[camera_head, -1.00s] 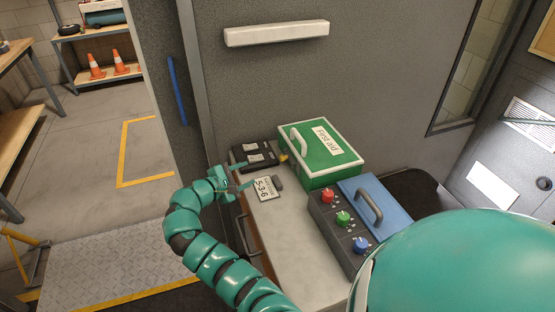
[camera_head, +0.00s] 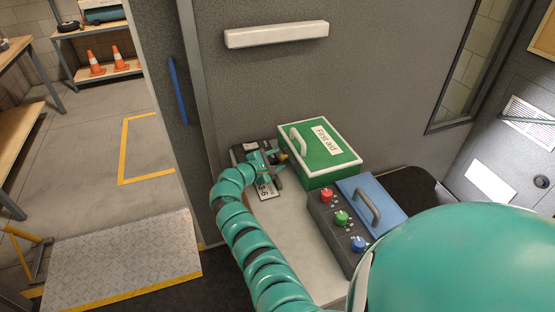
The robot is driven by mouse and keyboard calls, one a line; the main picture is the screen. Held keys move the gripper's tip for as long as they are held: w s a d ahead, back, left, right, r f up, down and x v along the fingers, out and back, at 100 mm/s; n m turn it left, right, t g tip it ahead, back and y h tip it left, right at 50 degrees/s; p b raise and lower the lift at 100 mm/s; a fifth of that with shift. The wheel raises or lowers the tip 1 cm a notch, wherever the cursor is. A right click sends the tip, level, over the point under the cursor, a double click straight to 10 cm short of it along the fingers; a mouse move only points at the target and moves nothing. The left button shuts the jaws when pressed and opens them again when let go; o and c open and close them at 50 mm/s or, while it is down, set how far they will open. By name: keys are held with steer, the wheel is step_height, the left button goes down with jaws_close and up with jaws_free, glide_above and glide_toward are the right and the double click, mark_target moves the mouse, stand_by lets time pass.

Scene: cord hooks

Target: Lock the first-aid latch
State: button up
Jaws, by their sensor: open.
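The green first-aid box (camera_head: 317,172) with white edging, a white handle and a "First aid" label sits on the counter against the grey wall. Its latch (camera_head: 283,157) shows as a small yellowish spot on the box's left side, partly hidden by my gripper. My gripper (camera_head: 280,164) is open, close to the left side of the box at the latch. I cannot tell whether the fingers touch the latch.
A dark case (camera_head: 240,152) and a numbered card (camera_head: 266,191) lie left of the box, both partly covered by my arm. A grey panel with red, green and blue knobs (camera_head: 342,218) and a blue lid (camera_head: 372,203) stand in front. Bare counter (camera_head: 295,230) lies nearer.

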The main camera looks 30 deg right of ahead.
steer(key=shift+w+d+f, duration=0.1)
steer(key=shift+d+f, duration=0.1)
steer(key=shift+d, duration=0.25)
steer(key=shift+c, duration=0.3)
jaws_close()
